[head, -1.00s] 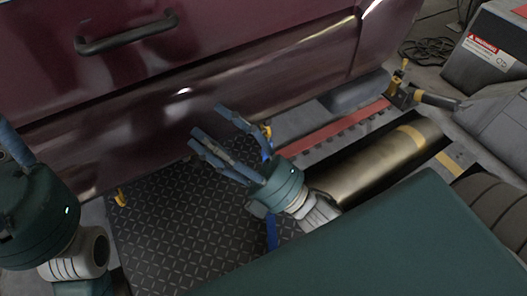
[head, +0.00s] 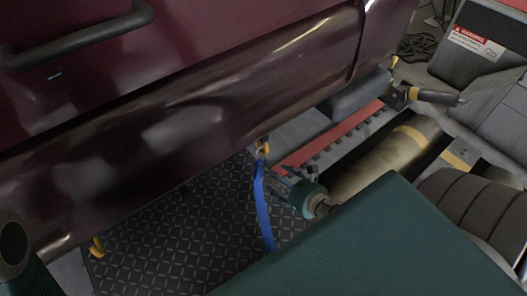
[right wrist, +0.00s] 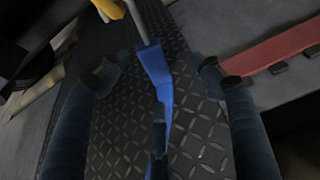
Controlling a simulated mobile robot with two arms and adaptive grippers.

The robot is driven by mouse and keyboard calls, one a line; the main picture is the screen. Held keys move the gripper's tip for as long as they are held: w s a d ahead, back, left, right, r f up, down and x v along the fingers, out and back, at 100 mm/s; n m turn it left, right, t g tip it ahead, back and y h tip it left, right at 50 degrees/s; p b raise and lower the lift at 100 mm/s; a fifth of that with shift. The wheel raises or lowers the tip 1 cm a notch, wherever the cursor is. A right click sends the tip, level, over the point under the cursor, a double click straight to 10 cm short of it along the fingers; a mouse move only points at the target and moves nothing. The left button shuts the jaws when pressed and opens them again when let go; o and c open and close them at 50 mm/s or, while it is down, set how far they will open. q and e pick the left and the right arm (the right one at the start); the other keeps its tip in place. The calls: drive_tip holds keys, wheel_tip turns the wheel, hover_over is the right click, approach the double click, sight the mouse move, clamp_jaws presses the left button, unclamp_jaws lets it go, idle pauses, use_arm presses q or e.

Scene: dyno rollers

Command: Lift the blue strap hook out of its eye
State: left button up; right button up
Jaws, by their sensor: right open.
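The blue strap (head: 262,205) hangs from just below the maroon car's sill down to the dark tread plate. Its hook (head: 262,149) sits at a yellow eye (head: 264,141) under the sill. In the right wrist view the grey metal hook (right wrist: 138,22) meets the yellow eye (right wrist: 108,8) at the top, with the blue strap (right wrist: 157,75) below it. My right gripper (right wrist: 157,74) is open, one finger on each side of the strap, fingertips below the hook. In the head view my right gripper (head: 283,181) is low beside the strap, partly hidden. My left gripper is out of view.
The car body (head: 200,120) overhangs the eye. A second yellow hook or eye (head: 96,247) is under the sill at left. A metallic roller (head: 385,165) and red strip (head: 330,138) lie to the right. A grey machine with a warning label (head: 475,43) stands at the far right.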

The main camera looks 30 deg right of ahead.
sight(260, 163)
drive_tip(key=shift+b+x, duration=0.35)
drive_tip(key=shift+x, duration=2.4)
drive_tip(key=shift+r, duration=0.2)
drive_tip(key=c, duration=1.4)
